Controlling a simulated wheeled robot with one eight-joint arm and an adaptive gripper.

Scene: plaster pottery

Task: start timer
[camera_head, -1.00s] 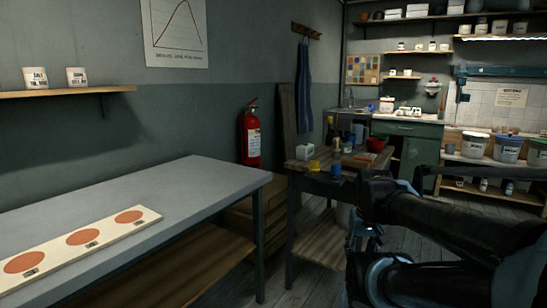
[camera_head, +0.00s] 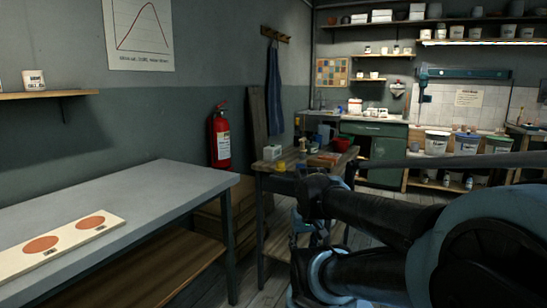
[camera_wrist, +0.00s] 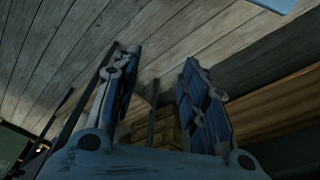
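No timer can be made out for certain. A small white box (camera_head: 272,153), too small to identify, stands on the wooden side table (camera_head: 292,167) among jars and tools. My gripper shows in the wrist view (camera_wrist: 160,66) with its two blue fingers apart and nothing between them. In the head view it is partly hidden behind my dark arm, low in front of the side table and below its top.
A long grey table (camera_head: 150,205) with a board of orange discs (camera_head: 60,245) fills the left. A red fire extinguisher (camera_head: 220,140) hangs on the wall. Buckets (camera_head: 467,143) stand on a rack at right. Some floor shows between the tables.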

